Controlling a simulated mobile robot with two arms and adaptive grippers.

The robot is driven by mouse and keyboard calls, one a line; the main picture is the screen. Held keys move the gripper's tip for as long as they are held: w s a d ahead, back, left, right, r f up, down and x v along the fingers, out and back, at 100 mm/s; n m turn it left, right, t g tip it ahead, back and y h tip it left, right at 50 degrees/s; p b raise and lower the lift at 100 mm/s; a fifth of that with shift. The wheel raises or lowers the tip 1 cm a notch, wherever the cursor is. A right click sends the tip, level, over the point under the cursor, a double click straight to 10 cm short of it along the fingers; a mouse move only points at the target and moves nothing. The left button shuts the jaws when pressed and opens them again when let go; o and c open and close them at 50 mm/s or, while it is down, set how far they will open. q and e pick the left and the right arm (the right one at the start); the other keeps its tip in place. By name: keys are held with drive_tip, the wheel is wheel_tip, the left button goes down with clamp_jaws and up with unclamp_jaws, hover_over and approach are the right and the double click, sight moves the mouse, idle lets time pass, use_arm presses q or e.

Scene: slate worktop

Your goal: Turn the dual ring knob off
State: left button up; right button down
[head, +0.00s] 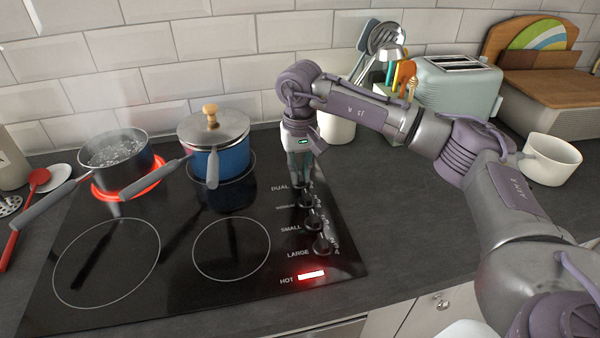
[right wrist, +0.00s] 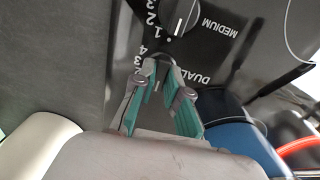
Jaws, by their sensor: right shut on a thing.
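The dual ring knob (right wrist: 158,58) is the farthest knob in the row on the right side of the black cooktop (head: 185,275), beside the "DUAL" label. My right gripper (head: 302,180) points down over it, and its teal-padded fingertips (right wrist: 159,68) are shut on it. The fingers hide most of the knob, so I cannot read its setting. A ring glows red (head: 97,193) under the steel saucepan (head: 117,165) at the back left. The red "HOT" light (head: 311,275) is lit. My left gripper is not in view.
The medium knob (right wrist: 181,17) is close by, with more knobs (head: 322,243) nearer the front. A blue lidded pot (head: 228,163) stands left of my gripper. The front rings are bare.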

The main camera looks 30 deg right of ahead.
sight(300, 175)
idle(0.4)
drive_tip(key=c, duration=1.2)
unclamp_jaws()
drive_tip(key=shift+r, duration=0.1)
wheel_tip(300, 175, up, 12)
drive_tip(key=shift+f, duration=0.1)
